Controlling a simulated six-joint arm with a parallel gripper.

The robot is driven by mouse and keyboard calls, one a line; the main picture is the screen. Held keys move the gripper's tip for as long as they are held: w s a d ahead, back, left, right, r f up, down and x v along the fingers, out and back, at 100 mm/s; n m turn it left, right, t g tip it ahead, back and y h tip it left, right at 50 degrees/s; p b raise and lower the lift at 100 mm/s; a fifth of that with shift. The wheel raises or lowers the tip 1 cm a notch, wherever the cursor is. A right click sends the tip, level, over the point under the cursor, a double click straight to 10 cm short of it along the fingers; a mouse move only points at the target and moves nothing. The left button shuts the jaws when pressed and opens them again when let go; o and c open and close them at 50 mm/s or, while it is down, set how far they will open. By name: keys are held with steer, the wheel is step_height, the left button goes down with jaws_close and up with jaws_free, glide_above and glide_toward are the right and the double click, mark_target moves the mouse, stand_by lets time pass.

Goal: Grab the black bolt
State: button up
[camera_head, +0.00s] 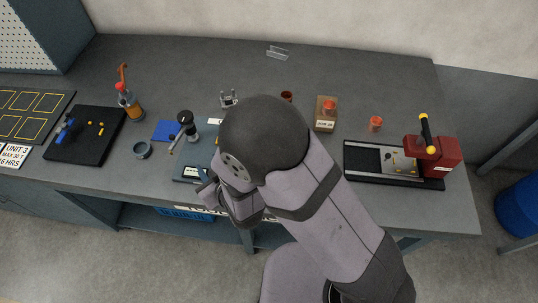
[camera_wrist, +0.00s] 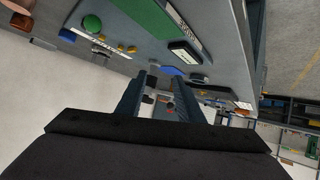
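I cannot make out a black bolt with certainty in either view; the parts on the bench are too small or covered by my arm. My gripper (camera_head: 206,186) is at the bench's front edge, partly hidden by my arm in the head view. In the wrist view my gripper's two dark fingers (camera_wrist: 160,88) stand apart with a gap between them. No held object is clear between them. The workbench (camera_head: 350,75) is dark grey.
A black tray (camera_head: 70,153) holds a blue device and small yellow parts at left. A bottle (camera_head: 129,102), blue square (camera_head: 166,130) and grey cup (camera_head: 142,150) stand nearby. A red machine (camera_head: 438,158) stands at right. The bench's back is mostly clear.

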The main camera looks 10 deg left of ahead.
steer(key=w+d+m+t+h, duration=0.1)
steer(key=w+d+m, duration=0.1)
steer(key=d, duration=0.1)
steer(key=w+d+m+t+h, duration=0.1)
steer(key=w+d+m+h, duration=0.1)
steer(key=w+d, duration=0.1)
steer(key=w+d+m+h, duration=0.1)
steer(key=w+d, duration=0.2)
steer(key=shift+d+r+m+t+h+p, duration=0.25)
steer(key=shift+r+m+t+h+p, duration=0.05)
steer(key=shift+r+m+t+p, duration=0.1)
steer(key=shift+w+d+f+m+g+h+p, duration=0.1)
steer(key=shift+d+f+m+g+h+p, duration=0.3)
steer(key=shift+d+m+h, duration=2.8)
steer(key=shift+w+d+f+m+g+h+p, duration=0.15)
steer(key=shift+d+f+m+g+h+p, duration=0.65)
steer(key=shift+d, duration=4.4)
steer(key=shift+w+d+f+m+h+p, duration=0.1)
steer(key=shift+d+m+h, duration=2.4)
steer(key=shift+d, duration=1.7)
steer(key=shift+f+p, duration=0.35)
steer(key=shift+f, duration=0.95)
steer(key=shift+f+p+x, duration=0.2)
steer(key=shift+p+x, duration=0.2)
steer(key=shift+x, duration=1.2)
